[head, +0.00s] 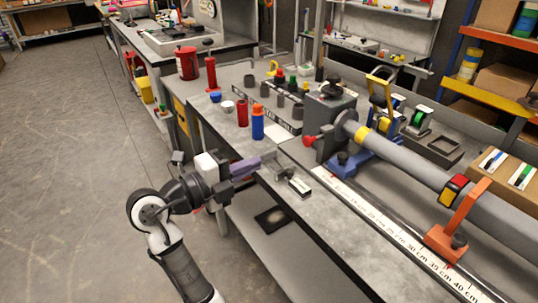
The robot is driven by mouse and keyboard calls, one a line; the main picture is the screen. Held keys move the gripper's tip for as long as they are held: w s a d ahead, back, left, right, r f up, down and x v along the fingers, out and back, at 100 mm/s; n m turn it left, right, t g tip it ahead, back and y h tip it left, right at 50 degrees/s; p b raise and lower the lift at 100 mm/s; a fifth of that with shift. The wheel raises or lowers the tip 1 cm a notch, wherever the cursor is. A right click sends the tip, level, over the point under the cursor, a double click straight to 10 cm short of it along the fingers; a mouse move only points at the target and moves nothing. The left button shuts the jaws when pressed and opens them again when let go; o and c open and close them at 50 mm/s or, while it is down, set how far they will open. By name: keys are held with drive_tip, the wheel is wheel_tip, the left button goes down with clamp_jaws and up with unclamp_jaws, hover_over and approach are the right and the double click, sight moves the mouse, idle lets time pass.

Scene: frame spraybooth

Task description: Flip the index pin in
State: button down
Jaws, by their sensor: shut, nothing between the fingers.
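A grey head block (331,112) stands on the bench and holds the end of a long grey tube (405,165). A red knob (310,141) sticks out of the block's left side; I cannot tell whether it is the index pin. A small metal block with a dark slot (293,182) lies at the bench's front edge, below the head block. My gripper (262,160) is shut and empty over the bench's front edge, left of the metal block and apart from the red knob. Its fingers look purple-grey.
Blue (257,122) and red (242,113) bottles stand just behind my gripper. A rack of dark sockets (265,100) is behind them. A white ruler strip (390,232) and an orange clamp (459,225) lie along the tube. Open floor (70,150) is at left.

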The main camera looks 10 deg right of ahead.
drive_tip(key=p, duration=0.4)
approach(306, 142)
drive_tip(key=x, duration=0.5)
drive_tip(key=shift+d+r, duration=0.15)
drive_tip(key=shift+d, duration=0.05)
drive_tip(key=shift+w+d+f, duration=0.2)
drive_tip(key=shift+w+d, duration=0.15)
drive_tip(key=shift+d, duration=0.3)
drive_tip(key=shift+w+d+f+b, duration=0.1)
drive_tip(key=shift+d+f+b, duration=0.05)
drive_tip(key=shift+d+b, duration=0.3)
drive_tip(key=shift+w+d+b, duration=0.25)
drive_tip(key=shift+d+b, duration=0.2)
drive_tip(key=shift+b, duration=0.35)
drive_tip(key=shift+r, duration=0.25)
drive_tip(key=shift+d, duration=0.1)
drive_tip(key=shift+s+f, duration=0.1)
